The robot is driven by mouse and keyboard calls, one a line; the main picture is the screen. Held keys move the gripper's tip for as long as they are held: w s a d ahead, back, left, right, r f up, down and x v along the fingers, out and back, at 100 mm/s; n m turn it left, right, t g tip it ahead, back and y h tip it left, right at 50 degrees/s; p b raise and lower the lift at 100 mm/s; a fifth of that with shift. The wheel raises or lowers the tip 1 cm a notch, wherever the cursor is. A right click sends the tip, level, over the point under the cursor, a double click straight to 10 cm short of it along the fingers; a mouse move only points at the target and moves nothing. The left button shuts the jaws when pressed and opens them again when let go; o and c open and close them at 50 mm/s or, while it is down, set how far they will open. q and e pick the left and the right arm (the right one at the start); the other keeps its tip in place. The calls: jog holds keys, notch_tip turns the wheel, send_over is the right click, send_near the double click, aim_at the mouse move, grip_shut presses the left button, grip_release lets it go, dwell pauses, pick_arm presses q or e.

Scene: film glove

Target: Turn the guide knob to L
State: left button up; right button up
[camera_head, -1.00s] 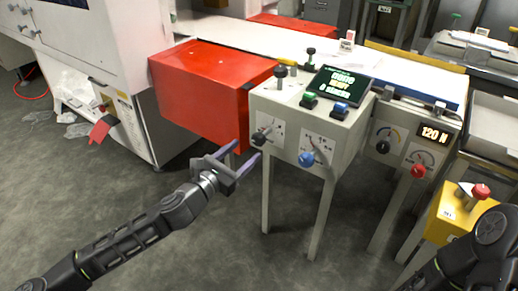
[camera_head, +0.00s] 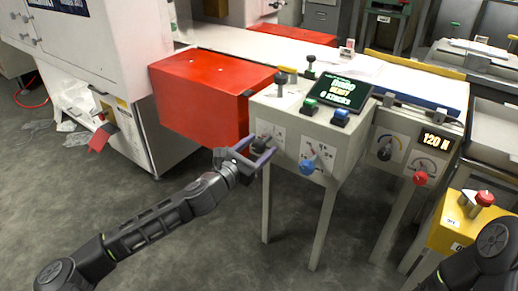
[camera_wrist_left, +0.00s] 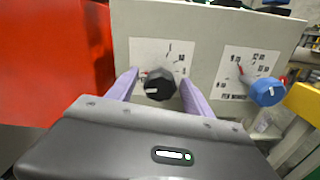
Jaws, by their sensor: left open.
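In the left wrist view a black knob (camera_wrist_left: 159,84) with a white index mark sits on a white dial plate (camera_wrist_left: 140,52) on the front of a grey control box. My left gripper (camera_wrist_left: 159,90) is open, with one purple finger on each side of the black knob; I cannot tell whether they touch it. In the head view my left gripper (camera_head: 258,150) is at the box's left front and partly covers this knob. A blue knob (camera_head: 307,167) is on a second dial to its right. The dial lettering is too small to read surely. My right gripper is out of view.
A red box (camera_head: 198,95) adjoins the control box (camera_head: 345,140) on the left. The box top carries a screen (camera_head: 340,88), a green button (camera_head: 309,106) and a blue button (camera_head: 341,116). A red knob (camera_head: 420,179) is further right. Open floor lies in front.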

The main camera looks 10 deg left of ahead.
pick_arm(q)
grip_shut()
dwell(0.8)
